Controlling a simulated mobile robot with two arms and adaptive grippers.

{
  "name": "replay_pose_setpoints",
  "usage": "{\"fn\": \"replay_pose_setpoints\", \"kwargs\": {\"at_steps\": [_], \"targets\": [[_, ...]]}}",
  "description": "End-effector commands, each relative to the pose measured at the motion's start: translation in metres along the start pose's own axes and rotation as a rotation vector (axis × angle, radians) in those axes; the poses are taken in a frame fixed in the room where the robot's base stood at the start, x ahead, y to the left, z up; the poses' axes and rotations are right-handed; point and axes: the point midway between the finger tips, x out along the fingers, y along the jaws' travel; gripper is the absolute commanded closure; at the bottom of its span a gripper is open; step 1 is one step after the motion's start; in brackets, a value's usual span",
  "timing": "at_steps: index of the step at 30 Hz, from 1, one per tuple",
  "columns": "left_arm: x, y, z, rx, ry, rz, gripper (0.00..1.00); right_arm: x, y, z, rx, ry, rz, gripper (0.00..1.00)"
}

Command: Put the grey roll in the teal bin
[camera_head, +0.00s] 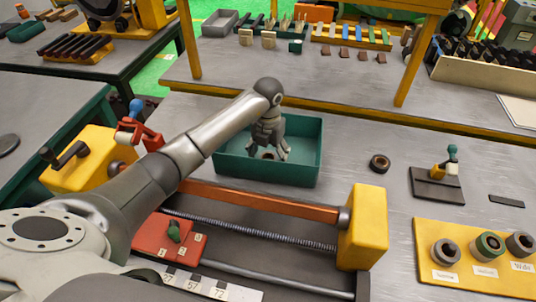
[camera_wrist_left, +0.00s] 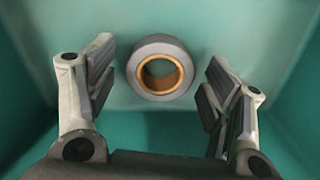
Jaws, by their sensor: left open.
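The teal bin (camera_head: 303,165) stands on the grey table behind the orange rail. The grey roll, a ring with an orange-brown core, lies on the bin's floor. It shows clearly in the left wrist view (camera_wrist_left: 135,72), and a small part of it shows in the head view under the fingers. My left gripper (camera_head: 270,155) reaches down into the bin above the roll. Its fingers are open (camera_wrist_left: 160,95) on either side of the roll and apart from it. The teal bin walls surround the gripper in the left wrist view (camera_wrist_left: 290,130). My right gripper is not in view.
A dark ring (camera_head: 380,162) lies on the table right of the bin. A yellow block (camera_head: 365,225) ends the rail assembly in front. A yellow holder (camera_head: 430,262) with several spools stands at the lower right. A shelf table (camera_head: 300,85) stands behind the bin.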

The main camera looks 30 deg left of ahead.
Motion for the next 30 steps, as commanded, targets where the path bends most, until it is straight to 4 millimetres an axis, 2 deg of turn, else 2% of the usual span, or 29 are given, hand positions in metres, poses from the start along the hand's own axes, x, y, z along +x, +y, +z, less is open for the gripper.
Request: {"fn": "replay_pose_setpoints", "kwargs": {"at_steps": [5,8,21,25,30], "targets": [[-0.005,0.000,0.000,0.000,0.000,0.000,0.26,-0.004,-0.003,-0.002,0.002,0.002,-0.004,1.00],[-0.016,0.000,0.002,0.001,-0.005,-0.001,0.26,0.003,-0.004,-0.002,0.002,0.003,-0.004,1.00],[-0.105,0.000,0.001,0.001,-0.004,0.002,0.26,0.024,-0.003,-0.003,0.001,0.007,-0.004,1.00],[-0.118,0.000,0.001,0.000,-0.002,0.001,0.26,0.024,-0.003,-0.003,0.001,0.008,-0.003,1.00],[-0.123,0.000,0.000,0.000,0.001,0.001,0.26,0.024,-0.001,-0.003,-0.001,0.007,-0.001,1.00]]}}
